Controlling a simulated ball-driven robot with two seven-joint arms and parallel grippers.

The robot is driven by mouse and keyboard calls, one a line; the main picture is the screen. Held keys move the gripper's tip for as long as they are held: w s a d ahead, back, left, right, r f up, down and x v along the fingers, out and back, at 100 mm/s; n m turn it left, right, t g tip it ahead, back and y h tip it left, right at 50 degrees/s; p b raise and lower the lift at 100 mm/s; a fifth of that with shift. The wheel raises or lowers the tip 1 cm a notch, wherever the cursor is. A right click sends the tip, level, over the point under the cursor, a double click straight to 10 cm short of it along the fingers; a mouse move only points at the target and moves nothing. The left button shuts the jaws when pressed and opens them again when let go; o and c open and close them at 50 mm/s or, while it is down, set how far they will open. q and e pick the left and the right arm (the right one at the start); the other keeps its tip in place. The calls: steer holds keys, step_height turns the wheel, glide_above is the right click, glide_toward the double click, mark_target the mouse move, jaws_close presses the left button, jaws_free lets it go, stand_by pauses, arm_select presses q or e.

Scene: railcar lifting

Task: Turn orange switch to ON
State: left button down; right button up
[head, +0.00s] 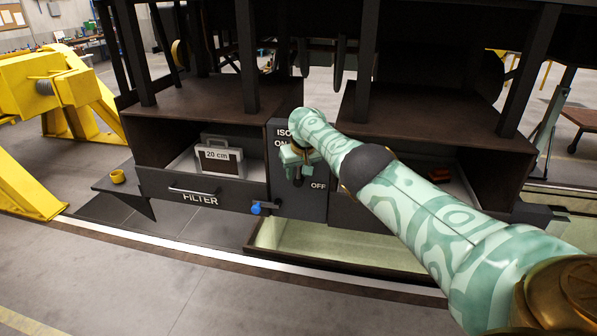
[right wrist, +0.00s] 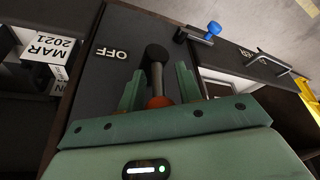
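The switch is on a dark panel (head: 313,205) lettered ON and OFF. In the right wrist view its orange base (right wrist: 160,102) shows low between my fingers, with a dark lever ending in a black knob (right wrist: 156,53). In the head view the knob (head: 298,181) hangs down, level with the OFF lettering. My right gripper (right wrist: 158,70) is open, its green fingers on either side of the lever with gaps visible. In the head view the right gripper (head: 297,160) covers most of the switch and part of the lettering. My left gripper is not in view.
A blue-knobbed handle (head: 256,208) sticks out left of the panel's lower edge. A small red object (head: 440,174) lies in the right compartment. Yellow stands (head: 55,80) are at the left; the floor in front is clear.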

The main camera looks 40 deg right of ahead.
steer(key=shift+w, duration=0.1)
steer(key=shift+r+p, duration=0.25)
steer(key=shift+p, duration=0.3)
steer(key=p+v, duration=0.8)
steer(key=v, duration=0.7)
steer(key=shift+s+r, duration=0.25)
steer(key=shift+r, duration=0.05)
steer(key=shift+a, duration=0.1)
